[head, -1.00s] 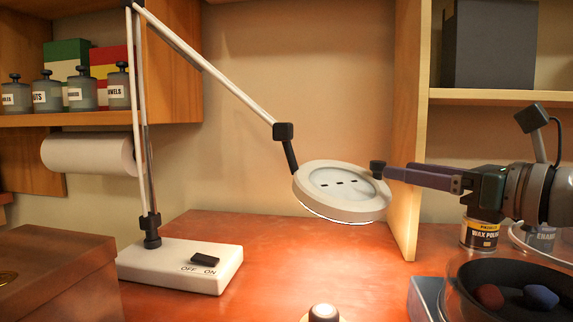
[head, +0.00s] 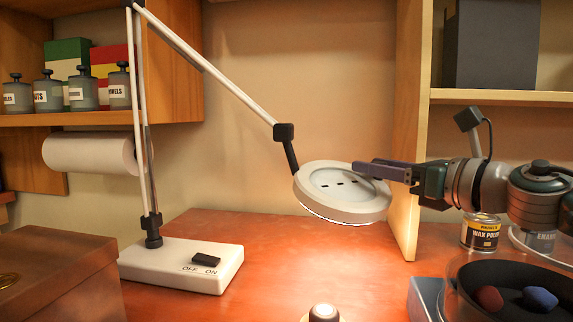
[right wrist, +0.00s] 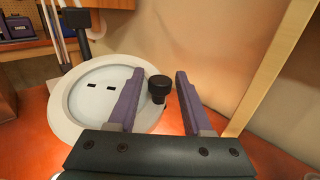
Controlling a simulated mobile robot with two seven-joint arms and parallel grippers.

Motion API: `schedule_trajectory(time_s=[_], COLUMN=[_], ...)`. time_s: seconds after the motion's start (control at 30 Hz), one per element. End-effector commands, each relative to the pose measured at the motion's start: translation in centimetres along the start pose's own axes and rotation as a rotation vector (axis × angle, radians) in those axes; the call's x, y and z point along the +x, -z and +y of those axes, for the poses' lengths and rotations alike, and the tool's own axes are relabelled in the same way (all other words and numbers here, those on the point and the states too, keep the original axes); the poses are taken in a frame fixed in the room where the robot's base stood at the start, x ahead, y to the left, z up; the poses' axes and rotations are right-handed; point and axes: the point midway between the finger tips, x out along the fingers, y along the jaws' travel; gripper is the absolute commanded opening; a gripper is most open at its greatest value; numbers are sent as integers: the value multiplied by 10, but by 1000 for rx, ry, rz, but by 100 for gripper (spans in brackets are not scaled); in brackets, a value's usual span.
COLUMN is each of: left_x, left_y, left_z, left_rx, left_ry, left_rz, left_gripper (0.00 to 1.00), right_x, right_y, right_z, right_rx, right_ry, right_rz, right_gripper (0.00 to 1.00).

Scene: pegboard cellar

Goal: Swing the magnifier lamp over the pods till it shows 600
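The magnifier lamp's round white head (head: 343,195) hangs over the red bench, its lower rim glowing. It shows three dark dashes and no number. A red pod (head: 489,298) and a blue pod (head: 540,299) lie in a dark-lined dish (head: 463,277) at the lower right, away from the lamp head. My right gripper (head: 360,168) is at the head's right rim. In the right wrist view its fingers (right wrist: 159,72) are open, with the lamp's black knob (right wrist: 158,86) between them and gaps showing. In the head view the knob is hidden behind the gripper. My left gripper is not in view.
The lamp's white base (head: 180,266) with an OFF/ON switch stands at left beside a brown box (head: 60,275). A wooden upright panel (head: 408,130) stands behind my right gripper. A wax polish can (head: 481,234) stands behind the dish. The bench under the lamp is mostly clear.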

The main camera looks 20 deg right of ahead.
Motion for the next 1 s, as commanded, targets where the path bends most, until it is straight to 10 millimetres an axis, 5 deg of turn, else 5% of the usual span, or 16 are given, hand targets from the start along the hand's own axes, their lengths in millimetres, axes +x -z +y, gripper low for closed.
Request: schedule_trajectory(time_s=[0.4, 1.0], left_x=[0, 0], left_y=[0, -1], left_z=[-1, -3], left_rx=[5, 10], left_ry=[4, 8], left_rz=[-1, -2], left_gripper=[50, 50], right_x=[0, 0], right_y=[0, 0], right_z=[0, 0], right_rx=[0, 0], right_ry=[0, 0], right_rz=[0, -1], right_gripper=[1, 0])
